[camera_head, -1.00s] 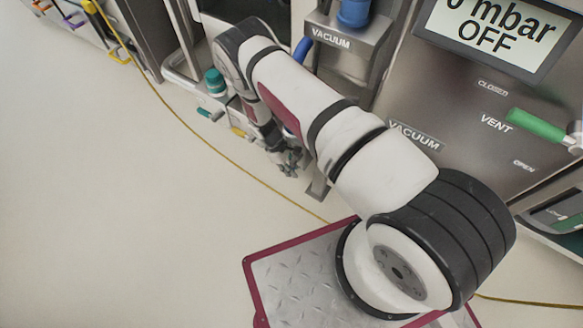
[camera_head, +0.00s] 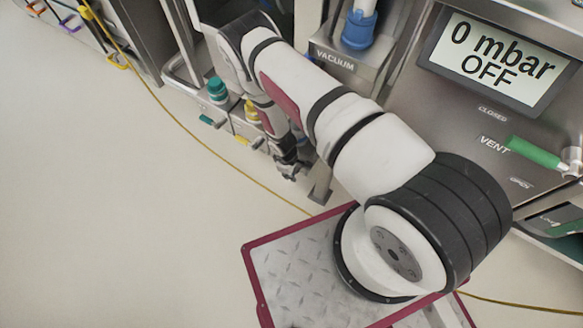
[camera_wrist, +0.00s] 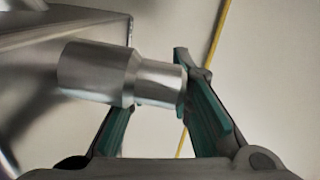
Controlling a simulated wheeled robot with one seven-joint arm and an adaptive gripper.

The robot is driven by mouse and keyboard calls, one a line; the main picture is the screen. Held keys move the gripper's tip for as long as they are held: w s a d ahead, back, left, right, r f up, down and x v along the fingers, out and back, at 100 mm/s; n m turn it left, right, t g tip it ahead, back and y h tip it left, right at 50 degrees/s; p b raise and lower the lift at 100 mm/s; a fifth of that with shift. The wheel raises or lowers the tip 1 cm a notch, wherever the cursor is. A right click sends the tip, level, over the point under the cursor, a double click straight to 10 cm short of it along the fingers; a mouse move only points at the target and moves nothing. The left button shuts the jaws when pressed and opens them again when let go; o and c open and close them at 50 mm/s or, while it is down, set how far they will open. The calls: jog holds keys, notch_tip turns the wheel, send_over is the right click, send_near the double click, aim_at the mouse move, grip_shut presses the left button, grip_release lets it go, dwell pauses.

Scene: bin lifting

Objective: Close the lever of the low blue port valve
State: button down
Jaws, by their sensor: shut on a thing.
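The low blue port valve and its lever cannot be made out in the head view; my forearm and gripper cover that stretch of the low row. My gripper (camera_head: 290,166) is down at the front of the machine, at the right end of this row. In the wrist view my gripper (camera_wrist: 160,95) has its teal-lined fingers apart, with a bare metal stepped cylinder (camera_wrist: 100,75) across them. The cylinder hides the left fingertip, and its narrow end meets the right finger. No blue lever shows there.
A teal-capped port (camera_head: 216,88) with a teal lever (camera_head: 207,119) and a yellow lever (camera_head: 241,139) are left of my gripper. A blue fitting (camera_head: 359,30) stands above. A green vent lever (camera_head: 534,151) is at right. A yellow cable (camera_head: 172,112) crosses the open floor.

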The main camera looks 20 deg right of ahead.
jog(key=shift+w+a+r+t+y+p, duration=0.1)
jog(key=shift+w+r+t+y+p, duration=0.1)
jog(key=shift+t+y+p, duration=0.25)
jog(key=shift+w+a+r+t+y+p, duration=0.15)
jog(key=shift+t+y+p, duration=0.1)
jog(key=shift+t, duration=0.3)
jog(key=shift+f, duration=0.1)
jog(key=c, duration=1.4)
grip_release()
jog(key=shift+c, duration=0.2)
notch_tip(320, 180, up, 10)
